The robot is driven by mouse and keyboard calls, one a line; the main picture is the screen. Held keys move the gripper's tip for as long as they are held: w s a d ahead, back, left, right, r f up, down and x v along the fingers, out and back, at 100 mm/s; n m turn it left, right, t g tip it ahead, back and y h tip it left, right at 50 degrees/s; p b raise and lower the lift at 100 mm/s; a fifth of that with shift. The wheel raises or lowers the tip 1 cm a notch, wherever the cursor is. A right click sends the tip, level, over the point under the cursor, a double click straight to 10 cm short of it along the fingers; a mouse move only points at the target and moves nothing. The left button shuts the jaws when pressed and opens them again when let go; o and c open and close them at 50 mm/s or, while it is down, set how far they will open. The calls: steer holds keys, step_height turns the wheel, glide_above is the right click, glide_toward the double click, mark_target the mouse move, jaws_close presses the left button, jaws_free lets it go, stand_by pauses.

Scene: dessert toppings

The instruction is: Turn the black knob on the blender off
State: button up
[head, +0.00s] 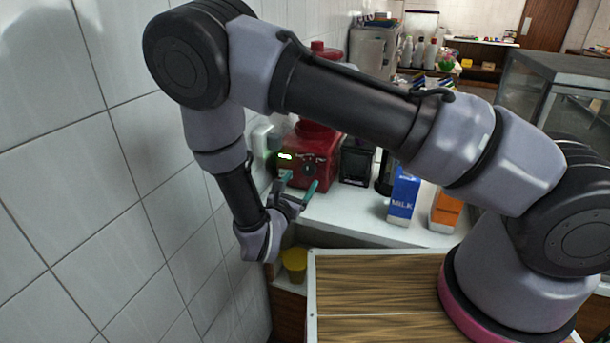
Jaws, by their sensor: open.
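The red blender (322,165) stands on the white counter against the tiled wall, with a lit green display on its front. A small dark spot on its front, right of the display, looks like the black knob (308,169); its setting is too small to tell. My arm crosses in front and hides much of the blender's upper part. My gripper (298,182) is open, with its two teal fingers pointing up toward the blender's front, close to its lower part. I cannot tell whether the fingers touch it. Nothing shows between them.
A black device (357,161) stands right of the blender. A blue milk carton (402,198) and an orange carton (445,212) stand farther right on the counter (345,212). A yellow cup (294,262) is below my gripper. The tiled wall (70,180) is close on the left.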

mark_target(307, 172)
steer(key=shift+x, duration=2.3)
steer(key=shift+c, duration=0.4)
jaws_close()
steer(key=n, duration=0.3)
steer(key=shift+n, duration=2.5)
